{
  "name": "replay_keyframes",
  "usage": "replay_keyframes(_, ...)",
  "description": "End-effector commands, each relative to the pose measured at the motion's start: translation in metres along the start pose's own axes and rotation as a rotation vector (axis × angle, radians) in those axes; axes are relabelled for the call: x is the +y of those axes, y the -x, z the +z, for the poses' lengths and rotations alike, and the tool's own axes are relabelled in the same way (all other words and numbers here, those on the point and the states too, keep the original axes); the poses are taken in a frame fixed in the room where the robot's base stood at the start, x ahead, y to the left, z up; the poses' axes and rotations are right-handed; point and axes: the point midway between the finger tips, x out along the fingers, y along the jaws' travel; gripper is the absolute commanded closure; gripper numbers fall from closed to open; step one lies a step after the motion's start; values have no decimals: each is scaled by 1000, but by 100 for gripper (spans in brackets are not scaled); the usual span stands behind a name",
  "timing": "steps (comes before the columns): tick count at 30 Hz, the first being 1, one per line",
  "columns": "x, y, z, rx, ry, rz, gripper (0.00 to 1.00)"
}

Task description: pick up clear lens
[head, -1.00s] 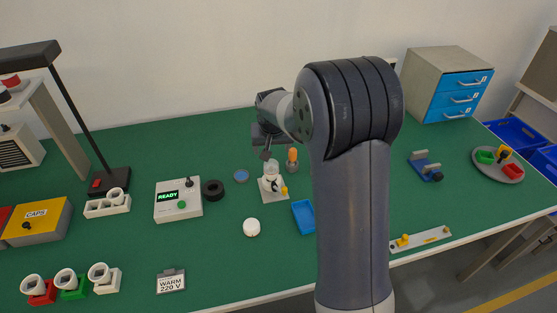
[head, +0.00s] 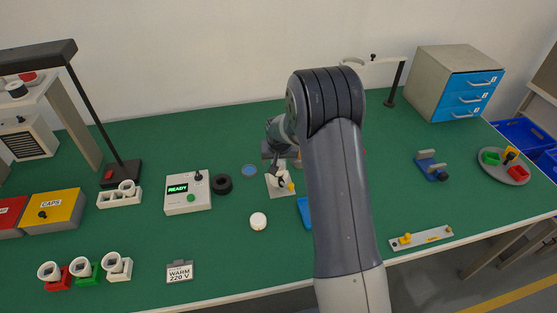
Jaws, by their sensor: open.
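A small pale-blue round disc (head: 249,171) lies flat on the green table, left of the arm; it may be the clear lens, but I cannot tell for sure. A white round piece (head: 258,221) lies nearer the front edge. My gripper (head: 279,164) is open, small and partly hidden by my wrist. It is over or near a pale stand (head: 274,190) with a yellow knob, right of the blue disc. I cannot tell whether it touches the stand.
A tester reading READY (head: 187,192) and a black ring (head: 222,184) are left of the disc. A blue tray (head: 305,213) is partly behind my arm. White sockets (head: 119,195) and a yellow CAPS box (head: 53,210) stand further left.

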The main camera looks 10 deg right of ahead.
Motion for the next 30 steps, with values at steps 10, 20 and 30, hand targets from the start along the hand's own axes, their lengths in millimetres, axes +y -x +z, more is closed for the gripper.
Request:
replay_keyframes(10,0,-4,0,0,0,0,31)
replay_keyframes(20,0,-4,0,-1,0,0,58)
replay_keyframes(30,0,-3,0,-1,0,0,75)
